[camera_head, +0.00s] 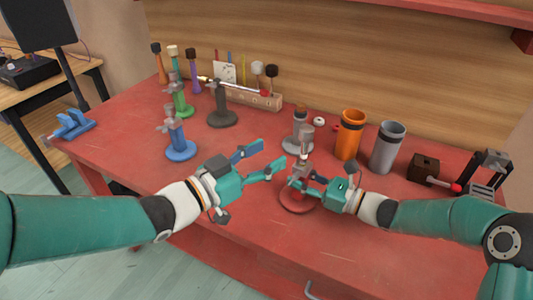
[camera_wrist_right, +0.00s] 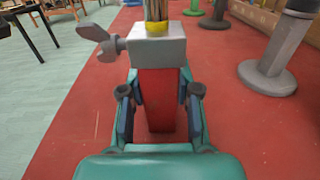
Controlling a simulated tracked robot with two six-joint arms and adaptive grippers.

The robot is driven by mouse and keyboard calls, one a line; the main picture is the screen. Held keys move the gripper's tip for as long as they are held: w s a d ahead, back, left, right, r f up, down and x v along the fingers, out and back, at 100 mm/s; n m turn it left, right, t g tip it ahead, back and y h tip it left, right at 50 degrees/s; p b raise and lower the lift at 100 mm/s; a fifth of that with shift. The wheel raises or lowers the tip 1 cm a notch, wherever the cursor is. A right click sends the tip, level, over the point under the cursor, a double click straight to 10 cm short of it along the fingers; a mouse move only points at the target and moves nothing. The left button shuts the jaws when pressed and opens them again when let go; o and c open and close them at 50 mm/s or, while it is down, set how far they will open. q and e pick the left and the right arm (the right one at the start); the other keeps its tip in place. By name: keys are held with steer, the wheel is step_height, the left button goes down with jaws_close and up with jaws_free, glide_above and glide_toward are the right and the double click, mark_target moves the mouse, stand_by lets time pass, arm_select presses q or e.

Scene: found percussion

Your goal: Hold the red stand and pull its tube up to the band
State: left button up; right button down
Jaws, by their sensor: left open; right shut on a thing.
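The red stand (camera_head: 297,204) is at the front middle of the table. My right gripper (camera_head: 300,180) is shut on its red post (camera_wrist_right: 160,100), which stands upright between the fingers in the right wrist view. A grey collar (camera_wrist_right: 157,48) with a wing screw (camera_wrist_right: 101,38) tops the post. The tube (camera_wrist_right: 156,9) rises from the collar, and a yellow band (camera_wrist_right: 157,27) on it shows just above the collar; the tube's top is cut off there. My left gripper (camera_head: 273,153) is open and empty, to the left of the stand and apart from it.
Blue (camera_head: 180,149), green (camera_head: 180,106) and dark grey (camera_head: 222,117) stands are at the left; a light grey stand (camera_head: 297,142) is behind the red one. An orange cup (camera_head: 350,134) and grey cup (camera_head: 386,147) stand right. A mallet rack (camera_head: 255,98) is at the back.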

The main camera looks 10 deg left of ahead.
steer(key=c, duration=0.7)
jaws_free()
steer(key=shift+c, duration=0.2)
steer(key=shift+d, duration=0.1)
